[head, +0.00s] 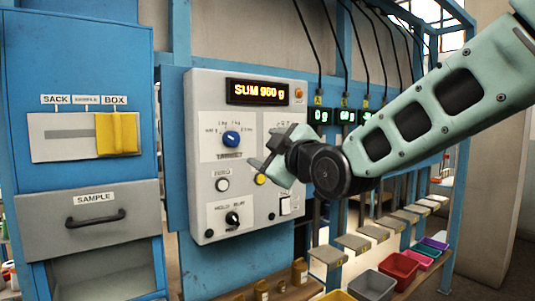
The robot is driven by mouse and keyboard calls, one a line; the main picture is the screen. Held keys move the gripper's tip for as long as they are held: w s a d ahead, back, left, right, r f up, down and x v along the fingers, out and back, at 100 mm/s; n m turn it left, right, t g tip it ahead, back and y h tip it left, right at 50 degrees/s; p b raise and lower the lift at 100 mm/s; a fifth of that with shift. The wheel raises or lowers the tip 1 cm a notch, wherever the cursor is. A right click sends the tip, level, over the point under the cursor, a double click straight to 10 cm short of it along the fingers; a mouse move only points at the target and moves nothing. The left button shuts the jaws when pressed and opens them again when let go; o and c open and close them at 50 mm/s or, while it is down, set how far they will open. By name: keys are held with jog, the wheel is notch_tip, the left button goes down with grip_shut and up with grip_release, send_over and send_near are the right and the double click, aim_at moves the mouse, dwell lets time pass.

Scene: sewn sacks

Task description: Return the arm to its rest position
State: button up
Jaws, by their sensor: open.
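My gripper (262,166) is at the end of my pale green arm, which reaches in from the upper right. It is in front of the grey control panel (207,90) and hides part of its middle. The jaws look open and I see nothing between them. I cannot tell whether the fingers touch the panel. The panel's display (258,92) reads "SUM 960 g". A blue knob (231,139), a white button (222,185), a black HOLD/RUN knob (232,218) and a yellow button (261,179) show around the fingers.
At left is a blue cabinet (75,75) with a yellow slider (118,134) at the BOX end and a SAMPLE drawer (90,220). Small weight displays (320,115) and hanging cables are behind my arm. Several coloured bins, including a red one (398,267), stand lower right.

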jog(key=shift+s+d, duration=0.15)
jog(key=shift+s, duration=0.15)
jog(key=shift+f, duration=0.15)
jog(key=s+d+f+m+g+h, duration=0.2)
jog(key=s+f+g, duration=0.2)
jog(key=s+f, duration=0.4)
jog(key=s+d+f+m+g+h, duration=0.15)
jog(key=s+f+g, duration=0.35)
jog(key=f, duration=0.5)
jog(key=s+d+f+m+g+h, duration=0.1)
jog(key=s+d+f+g, duration=0.1)
jog(key=s, duration=0.5)
jog(key=s+d+f+m+g+h, duration=0.2)
jog(key=s+d+f, duration=0.3)
jog(key=s, duration=0.2)
jog(key=s+d+f+m+g+h, duration=0.2)
jog(key=s+d+f+g, duration=0.1)
jog(key=s, duration=0.5)
jog(key=shift+d+f, duration=0.15)
